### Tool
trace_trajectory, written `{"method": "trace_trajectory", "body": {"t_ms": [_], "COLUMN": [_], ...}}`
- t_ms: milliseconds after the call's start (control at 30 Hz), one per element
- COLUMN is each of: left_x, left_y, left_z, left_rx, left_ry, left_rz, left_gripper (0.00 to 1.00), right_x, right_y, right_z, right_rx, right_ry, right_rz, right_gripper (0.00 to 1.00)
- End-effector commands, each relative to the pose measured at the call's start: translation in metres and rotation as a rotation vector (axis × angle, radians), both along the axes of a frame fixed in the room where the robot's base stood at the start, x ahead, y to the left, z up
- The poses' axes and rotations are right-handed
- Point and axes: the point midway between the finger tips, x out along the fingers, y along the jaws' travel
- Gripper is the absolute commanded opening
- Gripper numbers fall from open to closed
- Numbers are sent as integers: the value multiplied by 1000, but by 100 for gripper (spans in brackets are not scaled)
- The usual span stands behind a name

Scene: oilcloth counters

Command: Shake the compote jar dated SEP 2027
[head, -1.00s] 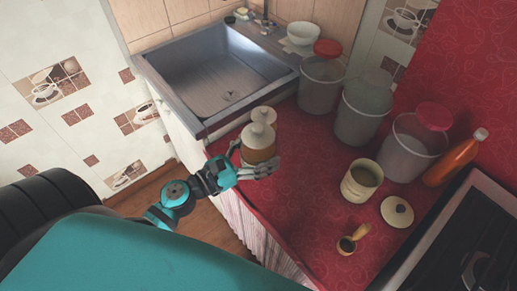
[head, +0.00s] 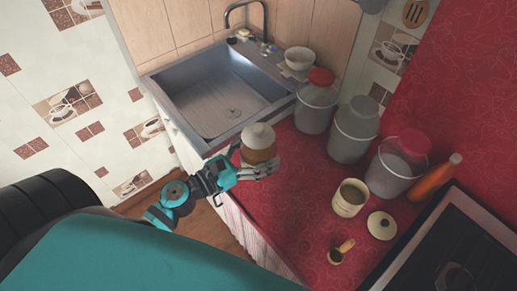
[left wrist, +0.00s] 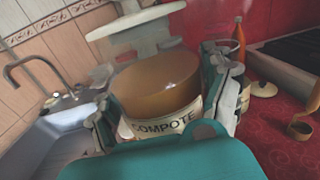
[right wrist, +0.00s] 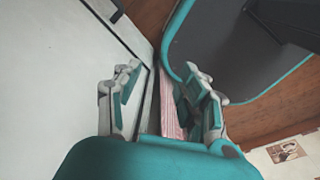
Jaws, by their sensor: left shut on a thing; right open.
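A compote jar (head: 259,143) with amber contents and a pale lid is in my left gripper (head: 262,168), at the counter edge by the sink. In the left wrist view the jar (left wrist: 160,84) sits between the fingers of the left gripper (left wrist: 170,100), which are shut on it. Its label reads COMPOTE; I cannot read a date. The lid is partly blurred there. My right gripper (right wrist: 165,85) is open and empty, low beside a white cabinet front, and is not in the head view.
A metal sink (head: 215,100) lies behind the jar. A cream canister (head: 350,198), its loose lid (head: 381,225), a small scoop (head: 341,252), several buckets (head: 397,165) and an orange bottle (head: 435,178) stand right on the red counter (head: 290,200). A stove (head: 450,245) is at the right.

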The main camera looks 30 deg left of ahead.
Motion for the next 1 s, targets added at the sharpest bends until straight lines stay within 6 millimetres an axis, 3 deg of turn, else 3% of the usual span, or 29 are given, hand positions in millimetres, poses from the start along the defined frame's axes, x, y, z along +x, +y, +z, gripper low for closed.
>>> {"method": "trace_trajectory", "body": {"t_ms": [167, 667, 1000], "left_x": [0, 1, 1], "left_y": [0, 0, 0], "left_z": [-10, -107, -107], "left_rx": [-1, -2, -1], "left_ry": [-4, -6, -6], "left_rz": [0, 1, 0], "left_gripper": [24, 24, 24], "right_x": [0, 0, 0], "right_y": [0, -1, -1], "right_z": [-12, -102, -102], "right_rx": [0, -1, -1], "right_ry": [0, 0, 1], "right_rz": [0, 0, 1], "right_gripper": [41, 41, 41]}}
